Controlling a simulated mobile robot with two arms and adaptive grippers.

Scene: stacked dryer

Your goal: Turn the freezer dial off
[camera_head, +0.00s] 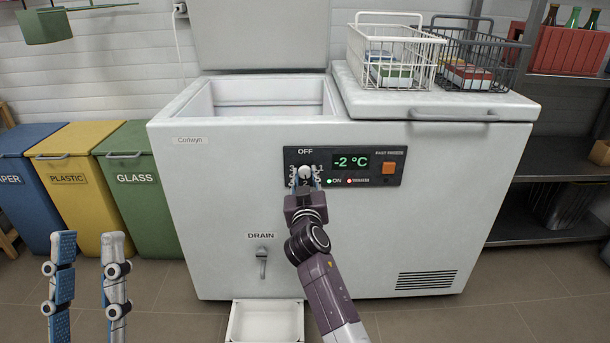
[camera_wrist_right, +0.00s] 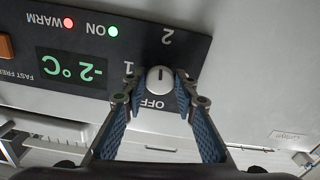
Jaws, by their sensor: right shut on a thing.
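The white freezer (camera_head: 225,215) stands ahead with a dark control panel (camera_head: 345,157) on its front. The panel's pale round dial (camera_head: 305,172) sits below the word OFF. In the right wrist view the dial (camera_wrist_right: 160,80) shows a short dark line, with OFF, 1 and 2 printed around it; which mark the line points to is unclear. My right gripper (camera_head: 304,181) is shut on the dial, with one blue-padded finger on each side of it. My left gripper (camera_head: 88,239) is open and empty at the lower left, away from the freezer.
The display (camera_head: 351,162) reads -2 °C, beside an orange button (camera_head: 389,168). The freezer's left lid (camera_head: 260,35) is up; wire baskets (camera_head: 392,58) stand on the right lid. A drain lever (camera_head: 262,262) and white tray (camera_head: 266,322) are below. Bins (camera_head: 140,195) stand left.

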